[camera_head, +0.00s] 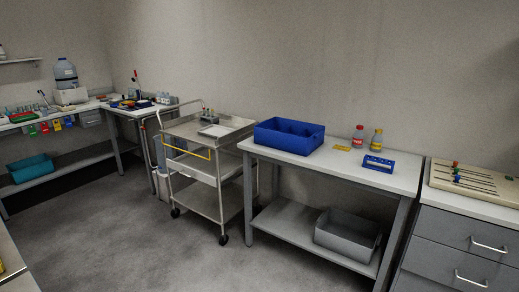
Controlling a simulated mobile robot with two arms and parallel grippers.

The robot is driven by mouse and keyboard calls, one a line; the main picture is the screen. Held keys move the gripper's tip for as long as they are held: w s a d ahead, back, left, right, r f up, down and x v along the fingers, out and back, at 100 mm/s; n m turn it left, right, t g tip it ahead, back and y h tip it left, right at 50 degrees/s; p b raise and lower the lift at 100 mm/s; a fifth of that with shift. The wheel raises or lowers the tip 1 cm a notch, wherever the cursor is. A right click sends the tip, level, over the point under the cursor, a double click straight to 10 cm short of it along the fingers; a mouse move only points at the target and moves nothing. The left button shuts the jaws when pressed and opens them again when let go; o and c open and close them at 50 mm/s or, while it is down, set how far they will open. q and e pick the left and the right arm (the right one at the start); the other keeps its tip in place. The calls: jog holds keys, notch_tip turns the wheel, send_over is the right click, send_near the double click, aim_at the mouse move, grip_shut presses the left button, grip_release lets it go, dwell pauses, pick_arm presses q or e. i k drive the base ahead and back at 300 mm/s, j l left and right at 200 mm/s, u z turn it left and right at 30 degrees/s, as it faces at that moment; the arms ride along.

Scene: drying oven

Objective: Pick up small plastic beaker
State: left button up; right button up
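I cannot make out a small plastic beaker for certain in the head view. Several small clear vessels stand on the left bench (90,105) at the far left, too small to identify. Neither of my grippers is in view.
A steel cart (202,168) stands mid-room. Right of it, a table (330,163) holds a blue bin (289,136), a red-labelled bottle (358,137), a yellow-labelled bottle (376,140) and a blue rack (378,164). A grey bin (346,236) sits below. The floor at left is clear.

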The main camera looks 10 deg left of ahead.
aim_at(44, 111)
jog(key=i+l+z, duration=0.15)
jog(key=i, duration=0.25)
jog(key=i+z, duration=0.2)
jog(key=i, duration=0.2)
jog(key=i+j+u, duration=0.1)
jog(key=i+u, duration=0.6)
jog(key=u, duration=0.15)
jog(key=i+l+u, duration=0.15)
jog(key=i+u, duration=0.15)
jog(key=u, duration=0.15)
jog(key=i+j+u, duration=0.4)
jog(key=i, duration=0.2)
jog(key=i+u, duration=0.4)
jog(key=i, duration=0.2)
jog(key=i+l+u, duration=0.15)
jog(key=i+u, duration=0.25)
jog(key=i, duration=0.25)
jog(key=i+z, duration=0.1)
jog(key=i, duration=2.2)
jog(key=i+l, duration=0.2)
jog(key=i+l+u, duration=0.1)
jog(key=i, duration=0.35)
jog(key=l, duration=0.1)
